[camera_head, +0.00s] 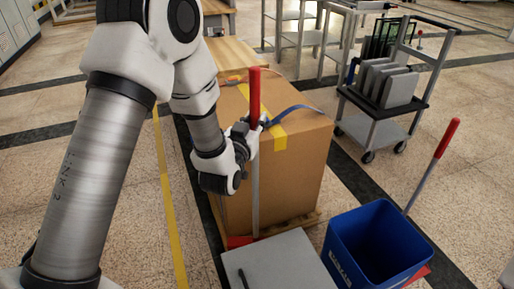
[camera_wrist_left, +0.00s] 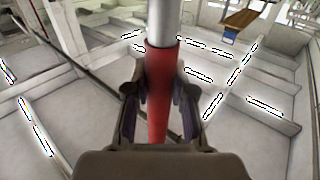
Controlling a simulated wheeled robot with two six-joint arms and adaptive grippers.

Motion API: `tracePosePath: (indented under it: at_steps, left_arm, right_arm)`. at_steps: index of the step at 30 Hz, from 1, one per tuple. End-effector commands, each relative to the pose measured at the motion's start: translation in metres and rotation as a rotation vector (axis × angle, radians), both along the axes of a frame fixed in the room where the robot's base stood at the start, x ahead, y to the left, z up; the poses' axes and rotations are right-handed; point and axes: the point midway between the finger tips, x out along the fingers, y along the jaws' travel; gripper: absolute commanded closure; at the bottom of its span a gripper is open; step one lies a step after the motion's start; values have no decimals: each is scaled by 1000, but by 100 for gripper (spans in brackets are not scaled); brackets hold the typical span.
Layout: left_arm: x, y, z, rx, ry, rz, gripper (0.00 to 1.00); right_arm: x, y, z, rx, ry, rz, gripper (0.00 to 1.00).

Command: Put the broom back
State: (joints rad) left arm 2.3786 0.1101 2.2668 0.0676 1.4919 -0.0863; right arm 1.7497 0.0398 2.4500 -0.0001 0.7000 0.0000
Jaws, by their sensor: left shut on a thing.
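The broom (camera_head: 254,95) stands nearly upright in front of a cardboard box, with a red handle and a grey pole. A red part shows low near the foot of the pole, partly hidden behind a grey lid-like surface. My left gripper (camera_head: 252,128) is shut on the broom at the lower end of its red handle. In the left wrist view, the fingers of my left gripper (camera_wrist_left: 160,100) close on both sides of the red handle (camera_wrist_left: 160,75). My right gripper is not in view.
The large cardboard box (camera_head: 300,165) stands on a pallet right behind the broom. A blue bin (camera_head: 340,255) is at front right, with another red-handled tool (camera_head: 447,138) leaning behind it. A grey cart (camera_head: 380,128) stands farther back. The floor on the left is open.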

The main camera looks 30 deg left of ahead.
Motion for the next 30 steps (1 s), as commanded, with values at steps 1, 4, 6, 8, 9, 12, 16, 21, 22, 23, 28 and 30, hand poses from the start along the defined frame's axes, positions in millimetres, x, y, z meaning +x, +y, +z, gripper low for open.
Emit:
tracePosePath:
  at_steps: [1,4,6,8,9,12,16,21,22,23,28,30]
  left_arm:
    - [0,0,-7,0,-2,0,100]
    - [0,0,-25,1,0,0,100]
    - [0,0,-35,1,0,0,100]
    - [0,0,-36,1,-3,0,100]
    - [0,0,-36,1,-4,0,100]
    - [0,0,-35,1,-4,0,100]
    - [0,0,-38,1,-4,0,100]
    - [0,0,-43,0,-3,0,100]
    - [0,0,-44,0,-3,0,100]
    - [0,0,-45,0,-3,0,100]
    - [0,0,-48,0,-3,0,100]
    - [0,0,-48,0,0,0,70]
  right_arm:
    - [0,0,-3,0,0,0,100]
    - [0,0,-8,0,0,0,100]
    - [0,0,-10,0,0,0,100]
    - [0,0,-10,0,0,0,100]
    - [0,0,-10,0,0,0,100]
    - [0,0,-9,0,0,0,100]
    - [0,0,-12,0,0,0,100]
    - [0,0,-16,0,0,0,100]
    - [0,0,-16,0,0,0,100]
    - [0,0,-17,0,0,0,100]
    - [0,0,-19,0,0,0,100]
    - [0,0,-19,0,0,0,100]
